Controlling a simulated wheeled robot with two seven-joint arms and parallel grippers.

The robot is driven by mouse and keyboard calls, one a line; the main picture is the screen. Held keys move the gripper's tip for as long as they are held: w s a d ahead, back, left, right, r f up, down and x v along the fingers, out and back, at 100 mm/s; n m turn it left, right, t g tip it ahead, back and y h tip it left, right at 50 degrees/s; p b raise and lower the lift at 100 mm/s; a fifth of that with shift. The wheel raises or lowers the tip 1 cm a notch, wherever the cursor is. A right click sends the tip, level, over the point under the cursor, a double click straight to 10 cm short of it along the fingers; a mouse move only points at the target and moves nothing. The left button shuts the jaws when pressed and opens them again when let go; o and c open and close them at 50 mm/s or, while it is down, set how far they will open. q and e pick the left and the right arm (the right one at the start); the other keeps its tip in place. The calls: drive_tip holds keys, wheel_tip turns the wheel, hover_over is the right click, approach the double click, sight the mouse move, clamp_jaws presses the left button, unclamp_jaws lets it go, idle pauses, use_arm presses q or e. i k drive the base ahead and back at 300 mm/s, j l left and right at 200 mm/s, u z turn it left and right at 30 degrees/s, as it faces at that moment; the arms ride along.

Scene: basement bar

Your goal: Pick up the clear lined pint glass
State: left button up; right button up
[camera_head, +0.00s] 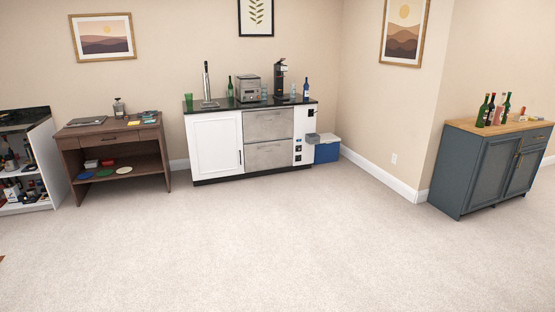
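The white bar cabinet with a dark counter (228,107) stands against the back wall. A small clear or bluish glass (293,90) seems to stand on its right part, beside a blue bottle (306,88). Another small pale glass (264,93) seems to stand right of the steel machine (248,89). Both are too small to tell whether they are lined pint glasses. A green cup (188,100) stands at the counter's left end. Neither of my grippers is in view.
Open carpet (270,240) lies before the cabinet. A brown desk (112,131) and an open shelf unit (30,165) stand left. A blue cooler (327,152) sits right of the cabinet. A blue-grey cabinet (478,170) with bottles stands far right.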

sight(230, 94)
drive_tip(key=i, duration=7.15)
